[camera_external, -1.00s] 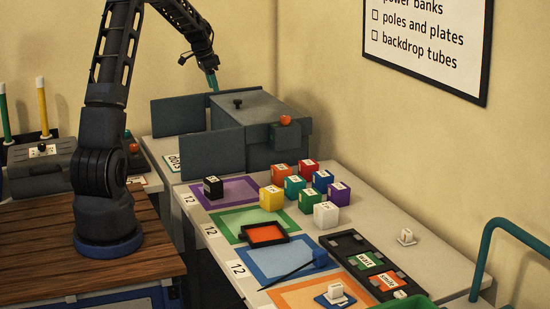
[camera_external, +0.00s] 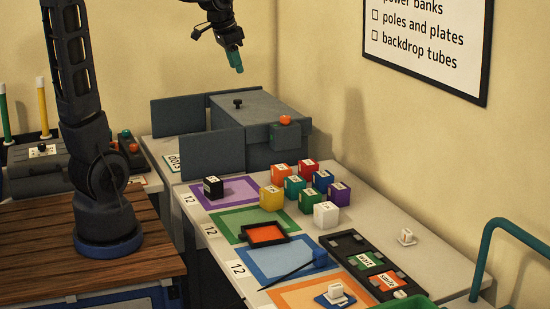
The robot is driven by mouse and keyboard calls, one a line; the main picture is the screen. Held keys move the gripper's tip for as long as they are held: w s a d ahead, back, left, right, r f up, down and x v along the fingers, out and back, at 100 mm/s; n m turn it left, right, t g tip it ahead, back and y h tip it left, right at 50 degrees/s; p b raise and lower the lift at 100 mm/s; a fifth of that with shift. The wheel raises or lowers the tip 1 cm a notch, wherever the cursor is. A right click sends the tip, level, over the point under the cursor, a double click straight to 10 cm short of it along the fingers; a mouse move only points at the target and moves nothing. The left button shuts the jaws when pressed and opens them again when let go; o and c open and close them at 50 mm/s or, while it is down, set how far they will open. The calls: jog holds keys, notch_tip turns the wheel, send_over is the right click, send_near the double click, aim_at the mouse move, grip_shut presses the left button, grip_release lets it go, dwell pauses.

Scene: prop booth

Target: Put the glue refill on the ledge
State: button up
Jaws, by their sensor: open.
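My gripper (camera_external: 236,62) has teal fingertips and hangs in the air above the grey box (camera_external: 255,112), near the back wall. It is open, and I see nothing held between the fingers. The grey box has a black knob on top and an orange-red knob on its right side; two grey panels stand out to its left. Its inside is hidden from this view. I cannot pick out the glue refill with certainty, nor tell which surface is the ledge.
Several coloured cubes (camera_external: 295,187) stand on the light table among coloured mats. A black cube (camera_external: 213,187), a red-filled tray (camera_external: 265,235), a blue-headed brush (camera_external: 320,258) and a black sign tray (camera_external: 343,240) lie there. A teal rail (camera_external: 484,250) borders the right.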

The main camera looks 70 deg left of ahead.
jog(key=s+d+f+t, duration=0.1)
jog(key=s+d+f, duration=0.2)
jog(key=s+d, duration=1.3)
jog(key=s, duration=0.4)
jog(key=shift+h, duration=0.4)
